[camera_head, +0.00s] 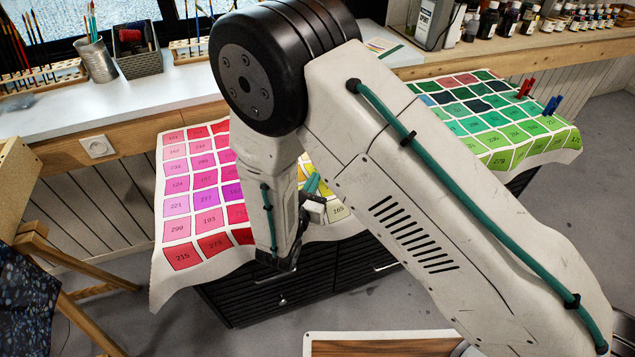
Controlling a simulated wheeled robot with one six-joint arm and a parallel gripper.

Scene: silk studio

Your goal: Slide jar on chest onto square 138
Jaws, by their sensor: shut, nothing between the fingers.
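The chest (235,297) is dark with drawers, and a cloth chart (158,285) of numbered colour squares drapes over its top. The left squares are red, pink and purple, the right ones green, with a few yellow ones beside my wrist. My arm crosses in front and hides the middle of the chart. I cannot make out a jar on the chest or a square marked 138.
A white worktop (75,108) behind the chest carries a brush tin (96,60), a grey basket (140,62) and racks. Several paint bottles stand at the back right. Red (525,88) and blue (552,105) clips sit on the chart's right edge. A wooden easel (30,240) stands left.

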